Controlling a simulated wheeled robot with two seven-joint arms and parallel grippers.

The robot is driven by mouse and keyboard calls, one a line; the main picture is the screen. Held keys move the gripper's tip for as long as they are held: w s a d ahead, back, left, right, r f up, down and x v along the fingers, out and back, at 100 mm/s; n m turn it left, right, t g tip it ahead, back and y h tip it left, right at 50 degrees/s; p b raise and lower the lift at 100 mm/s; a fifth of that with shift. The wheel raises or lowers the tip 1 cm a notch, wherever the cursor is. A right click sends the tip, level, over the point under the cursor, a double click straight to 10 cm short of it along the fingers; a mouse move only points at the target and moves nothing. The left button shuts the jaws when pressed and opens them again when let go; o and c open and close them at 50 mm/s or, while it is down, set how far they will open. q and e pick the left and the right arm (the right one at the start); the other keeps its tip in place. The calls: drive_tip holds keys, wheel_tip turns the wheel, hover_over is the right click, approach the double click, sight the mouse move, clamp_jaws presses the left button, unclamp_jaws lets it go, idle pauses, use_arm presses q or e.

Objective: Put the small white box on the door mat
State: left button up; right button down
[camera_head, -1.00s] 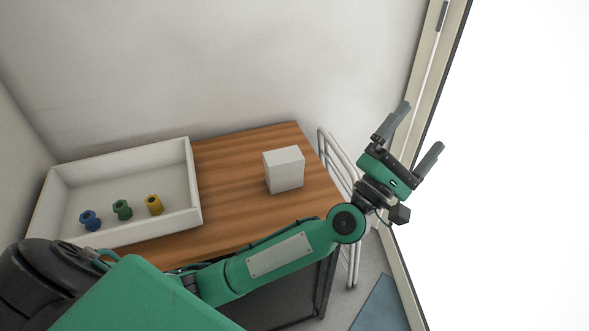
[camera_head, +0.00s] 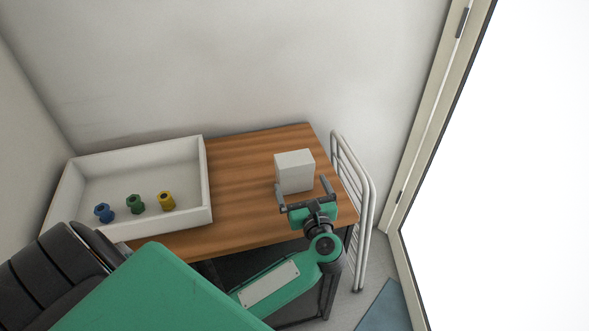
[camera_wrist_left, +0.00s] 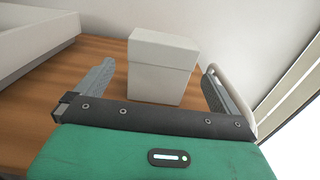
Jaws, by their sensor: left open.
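The small white box (camera_head: 294,172) stands upright on the wooden table, near its right end. It also shows in the left wrist view (camera_wrist_left: 161,68), ahead of and between my open fingers. My left gripper (camera_head: 304,187) is open, with its two fingers spread at the near side of the box; I cannot tell whether they reach beside it. The gripper also shows in the left wrist view (camera_wrist_left: 160,85), with nothing held. A blue-grey mat (camera_head: 385,308), likely the door mat, lies on the floor at the lower right, partly cut off by the frame. My right gripper is not in view.
A white open tray (camera_head: 207,185) stands on the table's left, holding a blue, a green and a yellow bolt-like piece. A white metal rack (camera_head: 362,205) stands at the table's right side. A bright doorway (camera_head: 500,180) is at the right. The wooden table top (camera_head: 240,190) is bare between tray and box.

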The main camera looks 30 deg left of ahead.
sight(297, 173)
use_arm(q)
drive_tip(key=x, duration=0.3)
drive_tip(key=shift+w+a+p, duration=0.15)
drive_tip(key=shift+p, duration=0.2)
drive_tip(key=shift+w+a+r+p, duration=0.15)
drive_tip(key=shift+w+a+p, duration=0.2)
drive_tip(key=shift+p, duration=0.05)
drive_tip(key=p+x, duration=0.2)
drive_tip(key=x, duration=0.1)
drive_tip(key=shift+w+a, duration=0.15)
drive_tip(key=shift+w, duration=0.1)
drive_tip(key=shift+w+a+f, duration=0.3)
drive_tip(key=shift+a, duration=0.05)
drive_tip(key=c, duration=0.9)
drive_tip(key=shift+r, duration=0.1)
